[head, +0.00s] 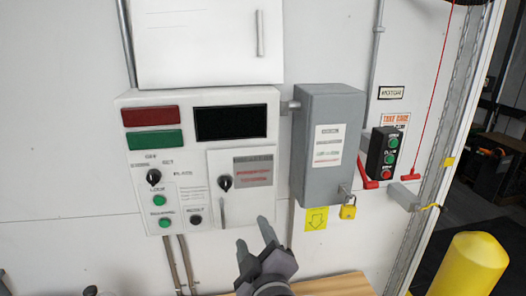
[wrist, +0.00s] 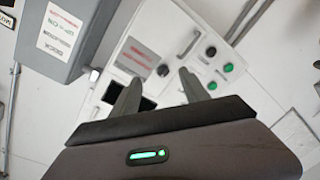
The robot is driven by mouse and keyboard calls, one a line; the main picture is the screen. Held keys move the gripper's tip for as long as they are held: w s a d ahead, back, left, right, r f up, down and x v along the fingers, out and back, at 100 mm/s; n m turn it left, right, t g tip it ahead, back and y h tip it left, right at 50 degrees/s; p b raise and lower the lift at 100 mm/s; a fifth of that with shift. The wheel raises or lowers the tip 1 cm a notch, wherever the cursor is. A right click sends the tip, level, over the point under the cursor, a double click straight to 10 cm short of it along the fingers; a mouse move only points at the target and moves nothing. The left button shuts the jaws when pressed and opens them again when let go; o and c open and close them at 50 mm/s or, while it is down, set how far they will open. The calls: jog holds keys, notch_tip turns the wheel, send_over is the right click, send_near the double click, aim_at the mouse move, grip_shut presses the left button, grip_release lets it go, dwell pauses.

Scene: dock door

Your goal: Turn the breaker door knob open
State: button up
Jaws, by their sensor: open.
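The breaker door (head: 258,205) is a small white panel at the lower right of the white control box (head: 185,98). Its black knob (head: 226,183) sits at the door's upper left, beside a grey and red label. In the wrist view the knob (wrist: 163,70) shows between and beyond my fingertips. My gripper (head: 254,233) is open and empty, below and right of the knob in the head view. In the wrist view my gripper (wrist: 159,76) points toward the panel, apart from the knob. Nothing hides the knob.
A grey switch box (head: 318,180) with a yellow padlock (head: 348,212) stands right of the panel. Another black selector knob (head: 153,177) and green buttons (head: 159,200) are at the panel's left. A yellow bollard (head: 470,262) is at lower right.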

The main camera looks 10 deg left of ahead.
jog(key=a+r+n, duration=0.2)
jog(key=y+p, duration=0.1)
jog(key=p, duration=0.6)
send_near(227, 187)
jog(key=shift+t, duration=0.3)
jog(key=x, duration=0.9)
jog(key=shift+w+a+f, duration=0.25)
jog(key=shift+c, duration=0.4)
grip_shut()
